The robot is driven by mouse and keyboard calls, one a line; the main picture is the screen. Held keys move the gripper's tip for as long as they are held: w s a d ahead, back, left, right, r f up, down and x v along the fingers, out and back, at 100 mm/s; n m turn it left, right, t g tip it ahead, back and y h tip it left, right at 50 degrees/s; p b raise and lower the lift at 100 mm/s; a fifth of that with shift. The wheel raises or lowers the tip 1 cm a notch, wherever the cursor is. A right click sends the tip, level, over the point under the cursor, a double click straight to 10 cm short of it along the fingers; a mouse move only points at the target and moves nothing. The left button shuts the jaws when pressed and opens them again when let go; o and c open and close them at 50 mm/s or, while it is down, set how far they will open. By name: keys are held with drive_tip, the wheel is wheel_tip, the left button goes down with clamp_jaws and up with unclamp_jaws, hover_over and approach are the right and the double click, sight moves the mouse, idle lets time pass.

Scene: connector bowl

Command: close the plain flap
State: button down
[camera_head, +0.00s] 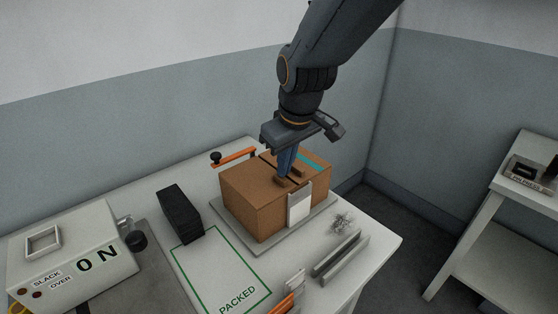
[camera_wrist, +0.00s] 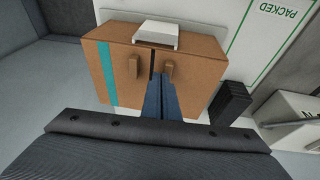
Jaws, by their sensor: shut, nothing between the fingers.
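A brown cardboard box (camera_head: 250,206) stands on a grey plate on the table. Its top has two flaps with a narrow dark gap between them. The plain flap (camera_wrist: 195,72) is on the right in the wrist view and looks about flat, with a small brown tab (camera_wrist: 168,70). The other flap (camera_wrist: 123,75) has a teal stripe and its own tab, and also looks about flat. My gripper (camera_head: 287,173) is shut and empty, pointing down at the box top. In the wrist view its fingertips (camera_wrist: 157,78) are close to the plain flap's tab and the gap; contact is unclear.
A white piece (camera_head: 299,207) sits at the box's front edge. A black block (camera_head: 180,211) stands left of the box, and an orange bar (camera_head: 235,157) lies behind it. Grey rails (camera_head: 340,254) lie to the right. The green-outlined PACKED area (camera_head: 222,270) is clear.

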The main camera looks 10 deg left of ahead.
drive_tip(key=shift+r, duration=0.15)
drive_tip(key=shift+r+p, duration=0.75)
drive_tip(key=shift+p, duration=0.05)
drive_tip(key=shift+r, duration=0.1)
